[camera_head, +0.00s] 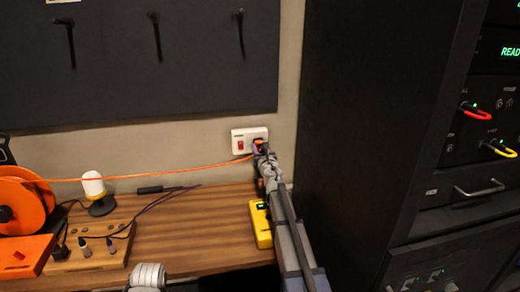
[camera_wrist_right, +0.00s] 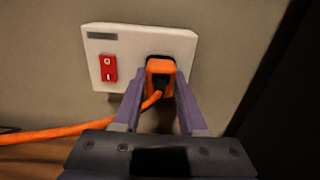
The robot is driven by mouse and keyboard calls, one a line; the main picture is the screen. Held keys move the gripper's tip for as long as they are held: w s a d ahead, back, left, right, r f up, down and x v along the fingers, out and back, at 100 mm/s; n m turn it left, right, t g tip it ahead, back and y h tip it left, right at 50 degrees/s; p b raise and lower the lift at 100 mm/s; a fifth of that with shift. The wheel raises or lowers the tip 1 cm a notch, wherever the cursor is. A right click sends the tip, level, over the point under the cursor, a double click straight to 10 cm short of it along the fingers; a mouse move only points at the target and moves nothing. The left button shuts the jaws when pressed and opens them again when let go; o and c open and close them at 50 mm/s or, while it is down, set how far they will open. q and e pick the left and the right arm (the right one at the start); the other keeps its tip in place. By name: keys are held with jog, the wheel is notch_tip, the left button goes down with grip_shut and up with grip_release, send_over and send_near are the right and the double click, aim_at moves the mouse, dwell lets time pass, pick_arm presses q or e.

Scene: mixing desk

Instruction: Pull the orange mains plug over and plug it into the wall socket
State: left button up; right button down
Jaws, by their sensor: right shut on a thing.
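The white wall socket (camera_head: 246,138) is on the wall below the dark board, with a red switch on its left side. It also shows in the right wrist view (camera_wrist_right: 130,42). The orange mains plug (camera_wrist_right: 161,68) is at the right half of the socket plate, up against its face. My right gripper (camera_wrist_right: 160,84) is shut on the plug, one finger on each side. In the head view my right gripper (camera_head: 261,152) reaches the socket from below. The pins are hidden, so their depth cannot be seen.
The orange cable (camera_head: 130,176) runs from the plug left to an orange reel (camera_head: 22,205), above the wooden desk (camera_head: 185,235). A yellow device (camera_head: 261,226) lies beside my right arm. A black rack (camera_head: 350,130) stands on the right.

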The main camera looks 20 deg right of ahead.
jog(key=shift+w+d, duration=0.1)
jog(key=shift+w, duration=0.35)
jog(key=shift+c, duration=1.9)
grip_release()
jog(key=shift+s, duration=0.15)
jog(key=v, duration=0.7)
jog(key=shift+s, duration=0.3)
